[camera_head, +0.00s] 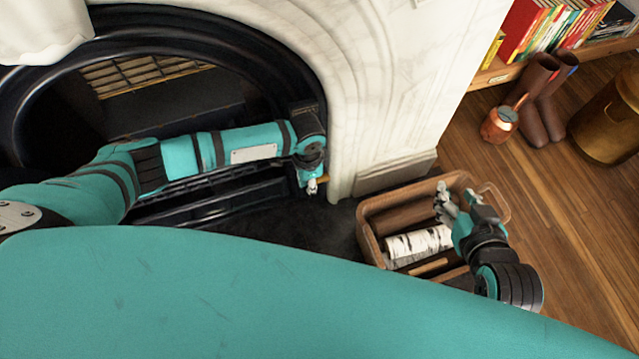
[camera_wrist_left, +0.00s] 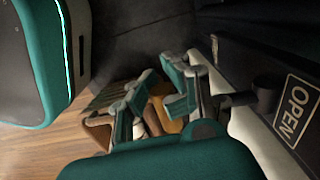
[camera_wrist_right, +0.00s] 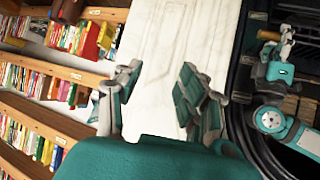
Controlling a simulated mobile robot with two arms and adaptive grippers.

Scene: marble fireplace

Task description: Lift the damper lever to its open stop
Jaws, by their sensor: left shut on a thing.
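My left gripper (camera_head: 311,184) is at the right side of the black fireplace surround, pointing down. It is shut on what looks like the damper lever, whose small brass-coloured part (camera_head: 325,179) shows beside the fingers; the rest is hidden. In the left wrist view, a plate marked OPEN (camera_wrist_left: 297,110) is on the dark iron to the right of the fingers (camera_wrist_left: 156,100). I cannot tell the lever's exact height. My right gripper (camera_head: 458,204) is open and empty above the log basket, and its spread fingers show in the right wrist view (camera_wrist_right: 155,100).
The wooden basket (camera_head: 370,237) holds logs, one with white bark (camera_head: 418,243), below my right gripper. The marble surround (camera_head: 372,100) rises beside it. A copper pot (camera_head: 499,125), boots (camera_head: 541,95), a brass bucket (camera_head: 607,120) and bookshelves stand at the right.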

